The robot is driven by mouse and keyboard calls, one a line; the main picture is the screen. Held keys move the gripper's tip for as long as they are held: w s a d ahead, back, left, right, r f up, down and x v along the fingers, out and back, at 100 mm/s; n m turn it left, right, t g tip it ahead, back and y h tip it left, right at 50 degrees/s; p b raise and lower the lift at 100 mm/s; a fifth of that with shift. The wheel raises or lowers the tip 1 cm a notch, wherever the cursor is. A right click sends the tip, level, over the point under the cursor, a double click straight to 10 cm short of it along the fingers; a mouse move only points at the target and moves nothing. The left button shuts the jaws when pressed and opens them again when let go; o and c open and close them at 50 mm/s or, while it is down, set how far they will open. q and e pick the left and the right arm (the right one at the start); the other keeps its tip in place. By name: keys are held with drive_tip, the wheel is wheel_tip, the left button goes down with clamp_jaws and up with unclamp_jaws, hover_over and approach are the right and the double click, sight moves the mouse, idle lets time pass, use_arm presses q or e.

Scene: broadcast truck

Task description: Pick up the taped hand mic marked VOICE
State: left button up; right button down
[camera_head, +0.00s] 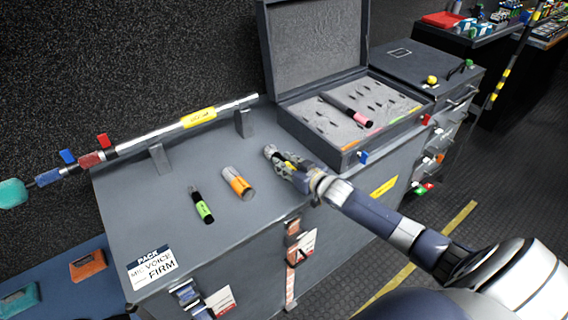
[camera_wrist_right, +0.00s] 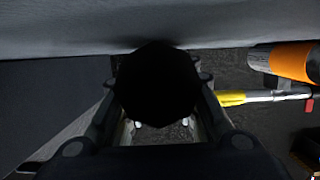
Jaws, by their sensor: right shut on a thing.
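My right gripper (camera_head: 279,163) is above the grey cabinet top, in front of the open case. It is shut on a dark hand mic; a bit of yellow shows between the fingers. In the right wrist view the mic's round black end (camera_wrist_right: 158,85) fills the space between the fingers. Its marking is hidden, so I cannot read VOICE on it. An orange-banded mic (camera_head: 238,183) and a green-banded black mic (camera_head: 202,205) lie on the cabinet top. A pink-banded mic (camera_head: 347,110) lies in the case. My left gripper is not in view.
The open foam-lined case (camera_head: 392,132) stands at the back right. A pole with a yellow label (camera_head: 198,117) rests on two stands at the back left. A card (camera_head: 152,266) reading PACK, MIC VOICE, FIRM lies at the front left.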

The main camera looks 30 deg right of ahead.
sight(286, 162)
wheel_tip(286, 162, up, 3)
drive_tip(key=shift+r, duration=0.1)
drive_tip(key=s+d+r, duration=0.1)
drive_tip(key=s+d, duration=0.1)
drive_tip(key=s, duration=0.5)
drive_tip(key=s+d+r, duration=0.1)
drive_tip(key=s+d, duration=0.2)
drive_tip(key=s, duration=0.5)
drive_tip(key=shift+d, duration=0.2)
